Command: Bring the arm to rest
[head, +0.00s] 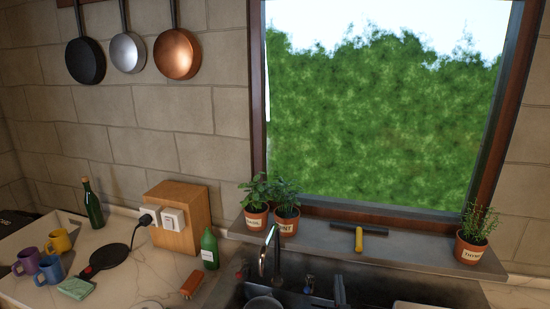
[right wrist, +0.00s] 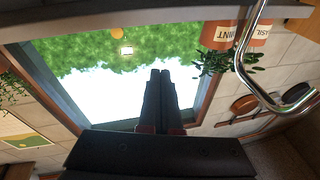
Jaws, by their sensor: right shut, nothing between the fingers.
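My right gripper (right wrist: 160,75) shows in the right wrist view with its two dark fingers together and nothing between them. In the head view, a dark upright shape (head: 340,290) at the sink, right of the tap, appears to be this gripper; its lower part is cut off by the picture's bottom edge. The right arm itself is not visible there. The right wrist view is upside down, with the window beyond the fingertips. My left gripper is in neither view.
The curved tap (head: 272,255) stands left of the gripper, over the dark sink (head: 380,290). Potted herbs (head: 257,217) and a yellow-handled squeegee (head: 359,240) are on the window sill. A green bottle (head: 209,249), mugs (head: 59,242) and a wooden box (head: 180,215) crowd the left counter.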

